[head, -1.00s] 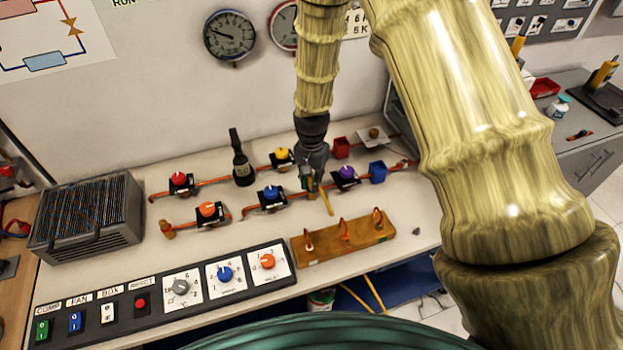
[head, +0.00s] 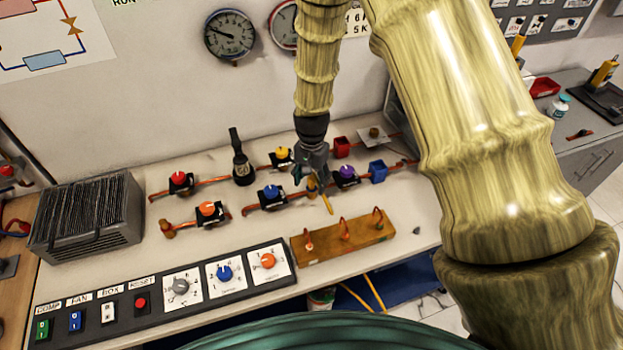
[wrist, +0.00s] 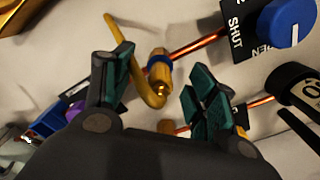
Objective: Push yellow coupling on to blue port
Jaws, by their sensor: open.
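In the wrist view, a brass-yellow coupling (wrist: 160,76) with a bent yellow hose (wrist: 121,46) lies in line with the copper pipe. The blue port shows as a blue ring (wrist: 157,57) at the pipe's end, against the coupling; how far the coupling sits on it I cannot tell. My gripper (wrist: 158,92) is open, with one teal-padded finger on each side of the coupling and clear space beside it. In the head view my gripper (head: 311,178) is over the front pipe row, between the blue and purple valves; the coupling (head: 312,187) is small there and partly hidden.
A blue-knobbed valve (head: 270,193) is left of my gripper, a purple-knobbed valve (head: 347,174) right. A yellow-knobbed valve (head: 281,155) and a black upright tool (head: 241,162) stand behind. A wooden block with hooks (head: 344,240) lies in front. Blue (head: 377,173) and red (head: 341,147) cups stand right.

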